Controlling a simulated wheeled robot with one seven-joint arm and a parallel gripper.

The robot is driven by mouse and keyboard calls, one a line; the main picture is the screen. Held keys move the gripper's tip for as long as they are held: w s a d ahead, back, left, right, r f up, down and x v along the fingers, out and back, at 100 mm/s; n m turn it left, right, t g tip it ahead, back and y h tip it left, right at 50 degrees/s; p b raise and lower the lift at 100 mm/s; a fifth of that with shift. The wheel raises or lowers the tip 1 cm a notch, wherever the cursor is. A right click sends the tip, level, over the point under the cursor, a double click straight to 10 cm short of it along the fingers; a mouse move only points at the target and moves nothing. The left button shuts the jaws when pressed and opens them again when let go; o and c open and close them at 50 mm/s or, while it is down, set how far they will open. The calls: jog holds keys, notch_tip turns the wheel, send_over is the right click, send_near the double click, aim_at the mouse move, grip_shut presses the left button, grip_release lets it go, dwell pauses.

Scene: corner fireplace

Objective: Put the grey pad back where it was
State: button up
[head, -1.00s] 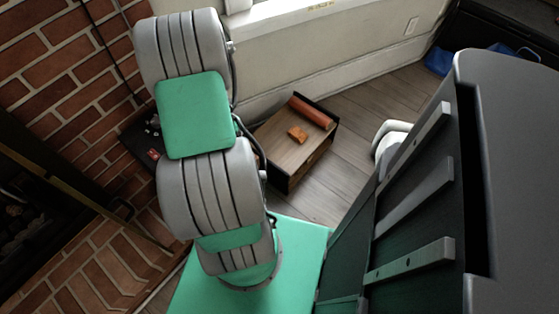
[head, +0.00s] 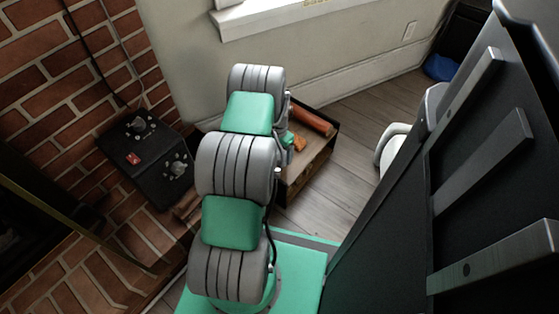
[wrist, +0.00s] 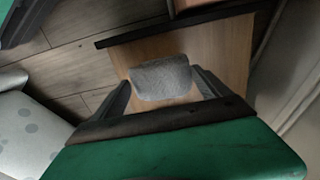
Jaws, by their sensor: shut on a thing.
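The grey pad (wrist: 162,79) sits between the two fingers of my gripper (wrist: 163,84) in the wrist view. My gripper is shut on it. Behind the pad is the wooden floor of a dark-edged tray (wrist: 228,48); I cannot tell whether the pad touches it. In the head view the tray (head: 322,150) stands on the floor by the wall, partly covered by my arm. The pad and my fingertips are hidden there.
A red-brown roll (head: 312,120) and a small orange block (head: 299,143) lie in the tray. A black box with knobs (head: 150,155) stands left, by the brick wall (head: 45,70). A white rounded seat (head: 392,145) is at right. Plank floor (head: 350,165) is clear between.

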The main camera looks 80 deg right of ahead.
aim_at(279, 156)
jog(key=shift+d+f, duration=0.45)
jog(key=shift+f, duration=0.15)
jog(key=f, duration=0.1)
jog(key=f+b, duration=0.2)
jog(key=shift+d+f, duration=0.25)
jog(key=shift+f, duration=0.1)
jog(key=shift+c, duration=0.7)
jog(key=o, duration=1.3)
jog(key=shift+r, duration=0.1)
jog(key=shift+c, duration=0.2)
notch_tip(279, 156, up, 12)
jog(key=p, duration=0.4)
jog(key=shift+p, duration=0.3)
